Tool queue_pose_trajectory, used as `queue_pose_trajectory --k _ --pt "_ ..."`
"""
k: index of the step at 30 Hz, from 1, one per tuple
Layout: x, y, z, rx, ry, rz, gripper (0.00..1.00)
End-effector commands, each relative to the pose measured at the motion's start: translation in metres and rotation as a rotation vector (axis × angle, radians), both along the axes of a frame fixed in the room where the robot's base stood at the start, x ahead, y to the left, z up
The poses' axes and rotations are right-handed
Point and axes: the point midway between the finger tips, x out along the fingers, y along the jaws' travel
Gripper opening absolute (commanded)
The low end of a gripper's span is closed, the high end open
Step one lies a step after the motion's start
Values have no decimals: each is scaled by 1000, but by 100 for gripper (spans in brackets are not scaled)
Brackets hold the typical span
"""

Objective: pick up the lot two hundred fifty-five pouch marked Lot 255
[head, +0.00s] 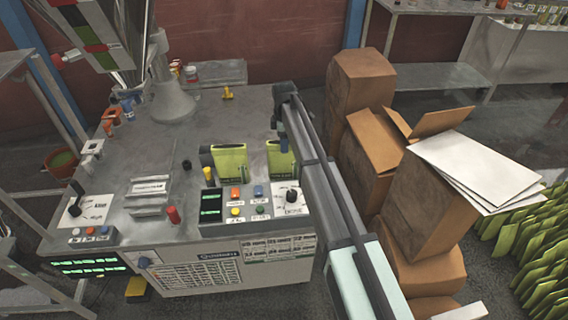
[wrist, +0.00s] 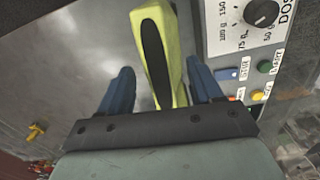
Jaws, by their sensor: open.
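Two green pouches stand side by side on the machine's top in the head view, a left one (head: 230,162) and a right one (head: 277,160). The print on them is too small to read, so I cannot tell which is Lot 255. My gripper (head: 287,137) is over the right pouch and partly hides it. In the wrist view, a green pouch with a dark open top (wrist: 153,50) lies between the blue fingers of my gripper (wrist: 158,78). The fingers are apart, with a gap on each side of the pouch.
A control panel with a dosing knob (head: 292,197) and coloured buttons (head: 236,193) sits just in front of the pouches. A metal funnel (head: 173,103) stands at the back left. Cardboard boxes (head: 357,85) are stacked to the right. A yellow fitting (head: 228,93) lies behind.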

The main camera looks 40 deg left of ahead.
Motion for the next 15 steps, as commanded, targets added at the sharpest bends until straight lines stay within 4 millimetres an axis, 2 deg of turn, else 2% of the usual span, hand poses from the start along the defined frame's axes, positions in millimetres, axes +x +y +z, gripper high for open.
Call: queue_pose_trajectory --k 1,5,15 --pt "0 0 -8 -1 2 0 64" --pt "0 0 -18 0 0 0 64" --pt "0 0 -19 0 0 0 64"
